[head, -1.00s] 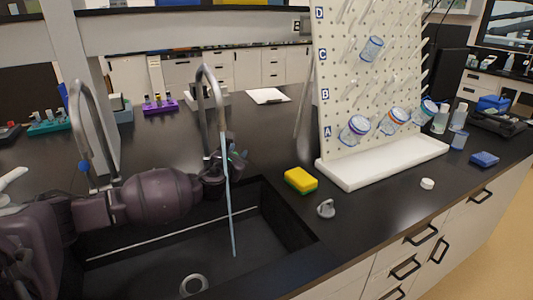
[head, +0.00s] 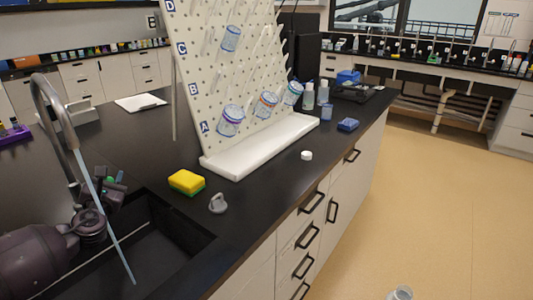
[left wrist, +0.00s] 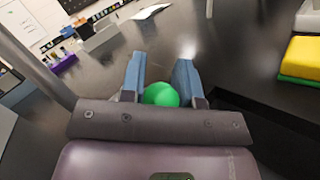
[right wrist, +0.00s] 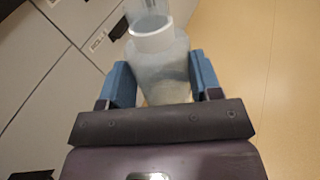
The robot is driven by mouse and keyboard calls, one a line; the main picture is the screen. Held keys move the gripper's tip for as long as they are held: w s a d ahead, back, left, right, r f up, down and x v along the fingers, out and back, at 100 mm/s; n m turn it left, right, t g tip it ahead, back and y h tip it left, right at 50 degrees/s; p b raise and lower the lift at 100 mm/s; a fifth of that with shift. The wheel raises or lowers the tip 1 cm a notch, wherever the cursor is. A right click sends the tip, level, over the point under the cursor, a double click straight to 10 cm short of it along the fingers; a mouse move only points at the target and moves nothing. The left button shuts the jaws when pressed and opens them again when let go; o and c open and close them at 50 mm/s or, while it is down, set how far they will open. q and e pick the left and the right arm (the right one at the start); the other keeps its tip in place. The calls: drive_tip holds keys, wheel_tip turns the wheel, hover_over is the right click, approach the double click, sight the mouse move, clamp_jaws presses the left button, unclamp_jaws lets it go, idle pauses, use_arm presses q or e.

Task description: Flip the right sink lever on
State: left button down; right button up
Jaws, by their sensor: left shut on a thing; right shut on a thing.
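The right sink faucet (head: 45,105) stands at the left of the head view, with a pale blue stream of water (head: 105,220) falling from its spout into the black sink (head: 165,245). My left gripper (head: 112,185) is behind the stream, beside the faucet. In the left wrist view its blue fingers (left wrist: 160,85) are shut on the green lever knob (left wrist: 160,95). The rest of the lever is hidden. My right gripper (right wrist: 162,85) is shut on a translucent bottle (right wrist: 165,65). The bottle's top (head: 400,293) shows at the head view's bottom edge.
A yellow and green sponge (head: 186,182) and a grey ring-shaped item (head: 218,203) lie right of the sink. A white pegboard rack (head: 265,145) with beakers stands behind them. Drawer fronts (head: 300,235) with black handles face the open tan floor (head: 450,200).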

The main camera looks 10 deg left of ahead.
use_arm(q)
drive_tip(key=shift+f, duration=0.15)
drive_tip(key=c, duration=0.8)
unclamp_jaws()
drive_tip(key=shift+c, duration=0.2)
drive_tip(key=p+v, duration=0.2)
drive_tip(key=v, duration=1)
use_arm(e)
drive_tip(key=r, duration=0.3)
drive_tip(key=shift+w+r, duration=0.2)
